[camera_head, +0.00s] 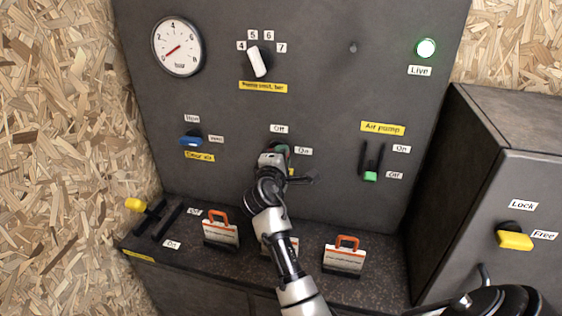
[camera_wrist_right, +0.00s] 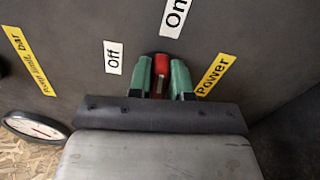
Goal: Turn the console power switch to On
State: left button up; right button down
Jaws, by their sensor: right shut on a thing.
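The power switch, a red handle (camera_wrist_right: 161,66), is on the dark panel in the right wrist view. The "Off" label (camera_wrist_right: 113,57) is left of it, the "On" label (camera_wrist_right: 176,17) above it and the yellow "Power" label (camera_wrist_right: 216,75) to its right. My right gripper (camera_wrist_right: 161,82) is shut on the red handle, with a green fingertip on each side. In the head view my right gripper (camera_head: 277,150) hides the switch, between its "Off" label (camera_head: 279,128) and "On" label (camera_head: 303,151). Which label the handle points at is hard to tell. My left gripper is out of view.
A pressure gauge (camera_head: 177,47), a white selector knob (camera_head: 258,61), a blue door switch (camera_head: 191,141) and a green-tipped air pump lever (camera_head: 370,176) surround the switch. The "Live" lamp (camera_head: 426,48) glows green. Orange-handled tags (camera_head: 343,256) stand on the ledge below. A yellow lock handle (camera_head: 514,240) is at right.

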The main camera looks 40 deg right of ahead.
jog(key=shift+f+m+b, duration=0.3)
jog(key=shift+m+b, duration=0.2)
jog(key=shift+m, duration=0.3)
jog(key=c, duration=1)
grip_release()
jog(key=shift+c, duration=0.2)
jog(key=shift+r, duration=0.1)
